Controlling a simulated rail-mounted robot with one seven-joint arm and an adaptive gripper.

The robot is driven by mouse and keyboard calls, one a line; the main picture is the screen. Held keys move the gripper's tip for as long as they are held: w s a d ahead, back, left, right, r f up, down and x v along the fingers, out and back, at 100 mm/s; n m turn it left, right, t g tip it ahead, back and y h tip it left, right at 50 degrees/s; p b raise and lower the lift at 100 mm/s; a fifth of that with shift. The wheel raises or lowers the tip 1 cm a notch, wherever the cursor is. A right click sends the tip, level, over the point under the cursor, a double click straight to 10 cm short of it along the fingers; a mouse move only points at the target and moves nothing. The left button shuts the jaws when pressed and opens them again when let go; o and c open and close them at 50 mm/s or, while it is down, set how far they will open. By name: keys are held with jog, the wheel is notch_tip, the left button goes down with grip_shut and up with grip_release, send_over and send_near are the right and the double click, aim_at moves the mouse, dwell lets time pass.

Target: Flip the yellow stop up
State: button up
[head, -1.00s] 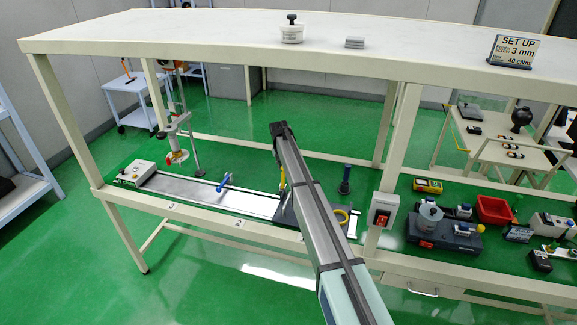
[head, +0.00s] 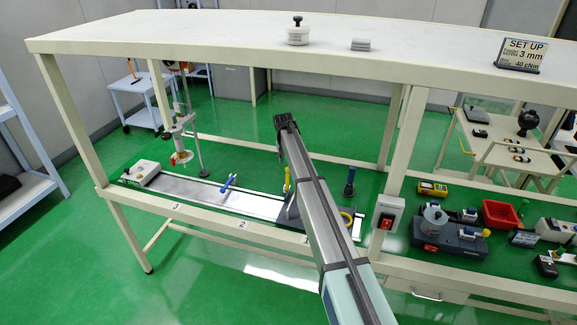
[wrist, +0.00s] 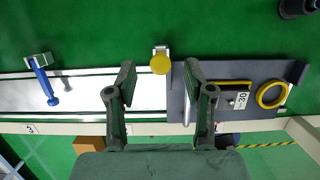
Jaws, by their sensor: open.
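The yellow stop (wrist: 160,63) sits on a small metal bracket at the far edge of the metal track (wrist: 85,88) in the wrist view. It shows there nearly end-on as a round yellow disc. In the head view the yellow stop (head: 287,180) is a narrow, roughly upright strip beside my arm, which partly covers the area. My gripper (wrist: 160,74) is open and empty. In the wrist picture its fingers appear left and right of the stop, with a gap to each. Contact is not visible.
A blue stop (wrist: 45,82) lies across the track to the left. A dark block with a yellow ring (wrist: 271,94) is close on the right. A shelf top (head: 220,35) and its posts frame the bench. Devices and a red bin (head: 499,214) stand right.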

jog(key=v, duration=0.7)
jog(key=shift+r, duration=0.2)
jog(key=s+d+f+m, duration=0.4)
jog(key=s+f+m, duration=0.1)
jog(key=s, duration=0.3)
jog(key=s+d+f+m+g, duration=0.1)
jog(key=s+d+f+m, duration=0.35)
jog(key=s, duration=0.45)
jog(key=s+d+f+m, duration=0.3)
jog(key=s+f+m, duration=0.3)
jog(key=s, duration=0.2)
jog(key=s+d+f+m+g, duration=0.1)
jog(key=s+d+f+m, duration=0.1)
jog(key=s+m, duration=0.55)
jog(key=s+d+f+m, duration=0.2)
jog(key=s+d+m, duration=0.15)
jog(key=s, duration=0.75)
jog(key=s+d+f+m+g, duration=0.1)
jog(key=s+d+f+m, duration=0.1)
jog(key=s+m, duration=0.55)
jog(key=s+f+n+g+b, duration=0.1)
jog(key=s+f+g+b, duration=0.5)
jog(key=s+f, duration=2.2)
jog(key=s+b, duration=0.3)
jog(key=shift+s+f+y+b, duration=0.2)
jog(key=shift+f+y+b, duration=0.1)
jog(key=shift+y+b, duration=0.1)
